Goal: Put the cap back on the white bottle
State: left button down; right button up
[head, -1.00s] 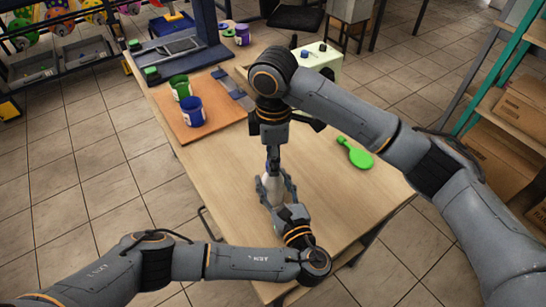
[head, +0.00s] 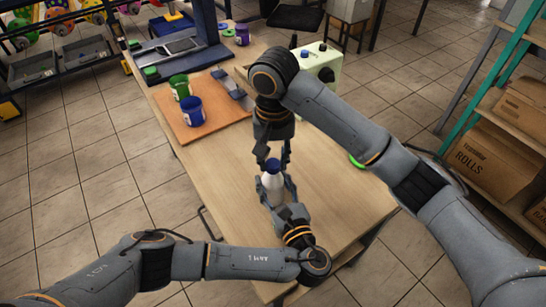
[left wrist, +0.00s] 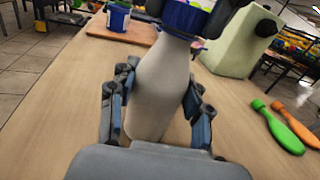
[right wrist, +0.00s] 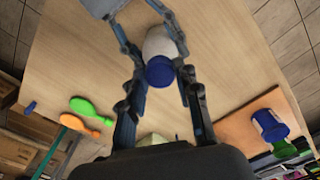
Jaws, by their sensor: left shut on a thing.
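The white bottle (head: 271,183) stands upright near the front of the table, between the fingers of my left gripper (head: 276,192), which is shut on its body. The bottle also shows in the left wrist view (left wrist: 157,90). The blue cap (head: 272,166) sits on the bottle's top and shows from above in the right wrist view (right wrist: 160,71). My right gripper (head: 274,153) is open just above the bottle, its fingers apart on either side of the cap. Whether the cap is screwed tight cannot be told.
An orange-brown board (head: 215,122) with a blue cup (head: 191,112) and a green cup (head: 180,88) lies at the table's back left. A pale green machine (head: 322,60) stands behind. Green (left wrist: 278,128) and orange (left wrist: 295,124) paddle-shaped things lie to the right.

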jog(key=o, duration=0.3)
jog(key=shift+o, duration=0.2)
jog(key=shift+r, duration=0.1)
notch_tip(320, 180, up, 12)
dwell(0.4)
pick_arm(q)
jog(key=c, duration=0.5)
grip_release()
jog(key=v, duration=1.2)
